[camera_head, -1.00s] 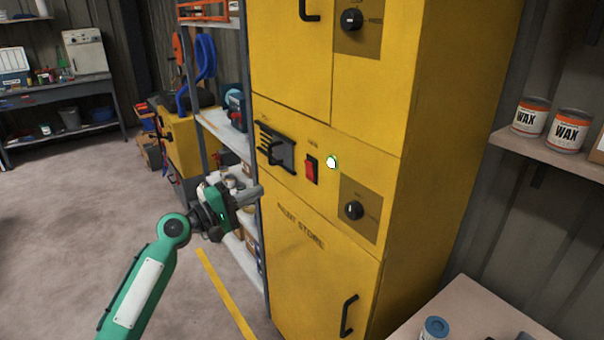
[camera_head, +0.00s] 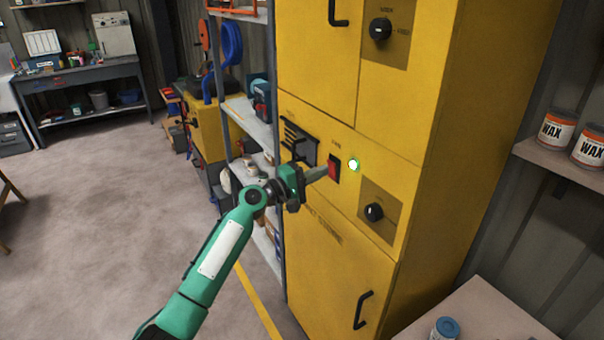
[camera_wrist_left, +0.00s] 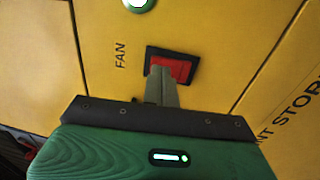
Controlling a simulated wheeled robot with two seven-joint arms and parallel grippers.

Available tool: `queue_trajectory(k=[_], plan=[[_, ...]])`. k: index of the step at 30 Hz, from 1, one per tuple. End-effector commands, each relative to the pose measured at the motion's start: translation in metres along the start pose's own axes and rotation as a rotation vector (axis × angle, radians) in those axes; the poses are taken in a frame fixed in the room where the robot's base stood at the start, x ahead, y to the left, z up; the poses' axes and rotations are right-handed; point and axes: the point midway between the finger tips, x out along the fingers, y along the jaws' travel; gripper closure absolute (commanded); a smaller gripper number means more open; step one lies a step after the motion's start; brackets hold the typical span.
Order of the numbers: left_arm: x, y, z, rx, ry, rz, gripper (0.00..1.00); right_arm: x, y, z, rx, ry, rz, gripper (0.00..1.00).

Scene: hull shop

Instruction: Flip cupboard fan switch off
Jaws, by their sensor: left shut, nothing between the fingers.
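The fan switch (camera_head: 334,169) is a red rocker in a black frame on the yellow cupboard (camera_head: 326,260). A lit green lamp (camera_head: 353,165) sits to its right. In the left wrist view the red switch (camera_wrist_left: 180,68) shows beside the word FAN, with the lamp (camera_wrist_left: 139,4) at the top edge. My left gripper (camera_head: 324,172) is shut and empty, its fingertips at the switch. In the left wrist view the closed fingers (camera_wrist_left: 160,78) overlap the switch's lower left part; I cannot tell whether they touch it. My right gripper is not in view.
Black knobs sit above (camera_head: 381,29) and below right (camera_head: 374,212). A shelf rack (camera_head: 246,118) stands left of the cupboard. A bench top (camera_head: 485,315) is at lower right.

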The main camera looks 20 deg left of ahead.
Motion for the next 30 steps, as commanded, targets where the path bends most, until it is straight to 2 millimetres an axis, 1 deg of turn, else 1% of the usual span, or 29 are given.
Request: queue_trajectory(k=[1, 6, 16, 20, 21, 30], plan=[[0.006, 0.002, 0.0, -0.002, 0.0, 0.001, 1.0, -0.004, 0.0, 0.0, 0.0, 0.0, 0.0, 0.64], [0.014, 0.0, 0.0, 0.0, 0.0, 0.0, 1.0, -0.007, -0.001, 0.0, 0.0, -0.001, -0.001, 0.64], [0.015, -0.001, 0.0, 0.0, 0.0, 0.0, 1.0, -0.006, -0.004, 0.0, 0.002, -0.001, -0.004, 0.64], [0.02, -0.001, 0.0, 0.001, 0.0, 0.001, 1.0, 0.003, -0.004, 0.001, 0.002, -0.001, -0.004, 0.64], [0.019, 0.001, 0.0, 0.0, 0.0, 0.0, 1.0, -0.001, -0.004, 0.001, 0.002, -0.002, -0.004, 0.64], [0.019, 0.001, 0.001, 0.0, 0.0, 0.0, 1.0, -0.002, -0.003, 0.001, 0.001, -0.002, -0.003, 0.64]])
